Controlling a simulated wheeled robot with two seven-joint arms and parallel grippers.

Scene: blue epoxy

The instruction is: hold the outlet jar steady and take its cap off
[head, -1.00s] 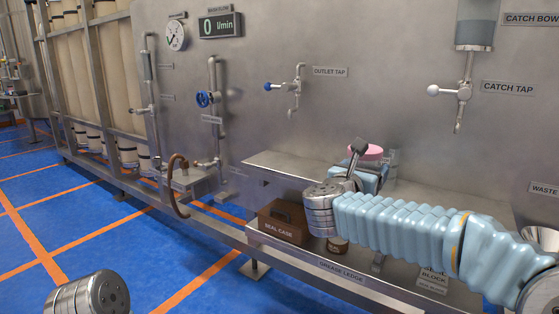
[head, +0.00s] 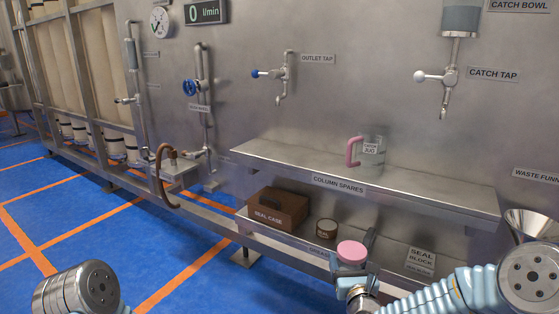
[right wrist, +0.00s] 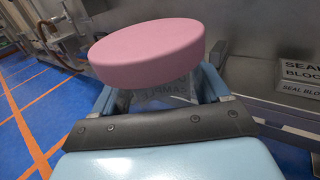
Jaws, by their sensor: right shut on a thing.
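The outlet jar is in my right gripper (head: 352,282), low in the middle right of the head view. Its round pink cap (head: 352,251) is on top. In the right wrist view the pink cap (right wrist: 147,48) sits over the clear jar body (right wrist: 160,97), which has partly readable lettering. The blue fingers close on the body below the cap, one on each side. The jar looks about upright, held in front of the lower ledge. Its lower part is hidden by my gripper. My left gripper is out of view; only a link of my left arm shows at lower left.
The upper shelf (head: 285,165) carries a clear catch jug (head: 372,163) with a pink handle. The lower ledge holds a brown seal case (head: 278,208), a small round tin (head: 326,228) and the seal block label (head: 421,257). The outlet tap (head: 281,74) is above; a waste funnel (head: 530,225) is at right.

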